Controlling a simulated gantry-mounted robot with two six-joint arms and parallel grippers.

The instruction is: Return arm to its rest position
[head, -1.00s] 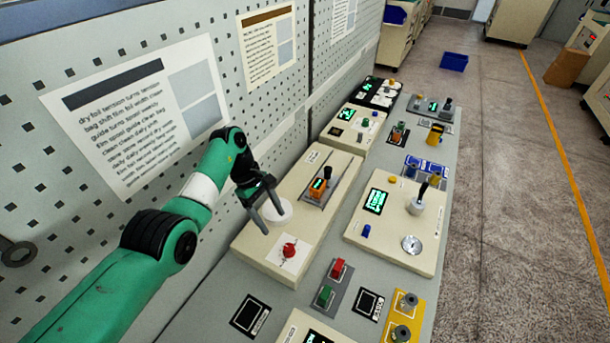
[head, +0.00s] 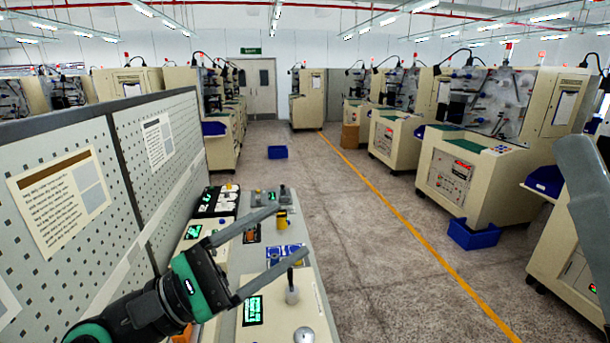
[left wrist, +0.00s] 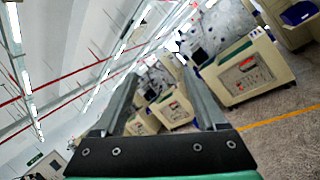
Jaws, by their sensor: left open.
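My left gripper (head: 291,229) is raised in front of the control bench in the head view, on the green and black left arm. Its two long grey fingers are spread wide, with nothing between them. In the left wrist view the left gripper (left wrist: 158,74) also shows open and empty, with cream machines and ceiling lights behind it. The arm hides part of the bench with its control panels (head: 312,300). A grey slab stands at the right edge of the head view; I cannot tell what it is. No right gripper can be made out.
A perforated board (head: 150,190) with paper sheets stands along the bench's left side. Levers and knobs, such as a white-based lever (head: 292,290), rise from the bench. Cream machines (head: 485,165) and blue bins (head: 474,234) line the right. The floor (head: 365,250) between is clear.

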